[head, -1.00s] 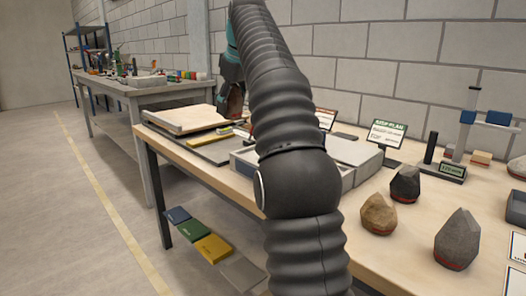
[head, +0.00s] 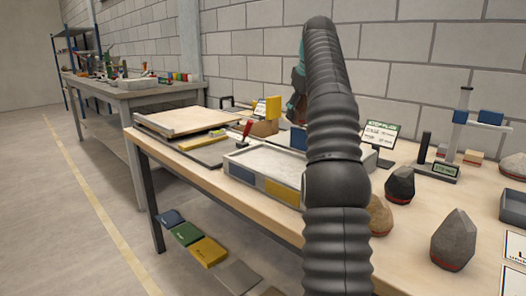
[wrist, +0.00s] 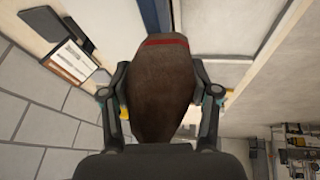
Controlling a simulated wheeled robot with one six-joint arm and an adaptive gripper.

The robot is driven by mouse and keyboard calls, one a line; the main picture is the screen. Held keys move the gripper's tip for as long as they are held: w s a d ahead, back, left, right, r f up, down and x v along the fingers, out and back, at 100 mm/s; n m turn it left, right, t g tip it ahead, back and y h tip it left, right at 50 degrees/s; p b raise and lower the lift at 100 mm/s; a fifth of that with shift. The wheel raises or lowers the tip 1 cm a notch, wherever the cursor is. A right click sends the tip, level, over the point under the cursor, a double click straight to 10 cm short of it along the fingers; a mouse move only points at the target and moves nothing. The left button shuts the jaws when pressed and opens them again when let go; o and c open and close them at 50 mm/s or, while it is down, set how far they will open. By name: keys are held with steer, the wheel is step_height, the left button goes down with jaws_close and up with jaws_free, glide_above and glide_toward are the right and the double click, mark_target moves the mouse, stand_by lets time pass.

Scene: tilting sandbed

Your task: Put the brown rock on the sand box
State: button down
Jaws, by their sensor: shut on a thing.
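A brown rock (wrist: 160,80) with a red band fills the middle of the wrist view. My gripper (wrist: 160,96) is shut on it, one finger on each side. In the head view, my gripper (head: 300,96) and part of the brown rock (head: 296,110) show just left of my arm, above the back of the table. A shallow tray with a sand-coloured surface (head: 185,121) lies at the table's left end. A grey box with a pale fill (head: 265,160) and blue and yellow front panels stands mid-table, left of my arm. I cannot tell which is the sand box.
A tan rock (head: 380,216), a dark rock (head: 400,185) and a grey rock (head: 453,240) stand right of my arm. A red-handled tool (head: 246,131) and a yellow block (head: 273,107) are near the grey box. A sign (head: 381,134) stands behind.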

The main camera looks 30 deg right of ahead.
steer(key=w+a+f+b, duration=0.1)
steer(key=a+f, duration=0.1)
steer(key=a, duration=0.1)
steer(key=w+a+f+b, duration=0.1)
steer(key=a+f, duration=0.1)
steer(key=a, duration=0.1)
steer(key=w+a+f+b, duration=0.1)
steer(key=a+f, duration=0.1)
steer(key=a, duration=0.2)
steer(key=shift+w+a+f, duration=0.1)
steer(key=shift+w+f, duration=0.15)
steer(key=shift+f, duration=0.05)
steer(key=shift+f+b, duration=0.9)
steer(key=shift+f, duration=1.05)
steer(key=shift+f, duration=0.25)
steer(key=shift+c, duration=1.3)
jaws_free()
steer(key=shift+r, duration=0.35)
steer(key=p+v, duration=0.3)
steer(key=v, duration=0.8)
steer(key=shift+s+r, duration=0.15)
steer(key=shift+r, duration=0.25)
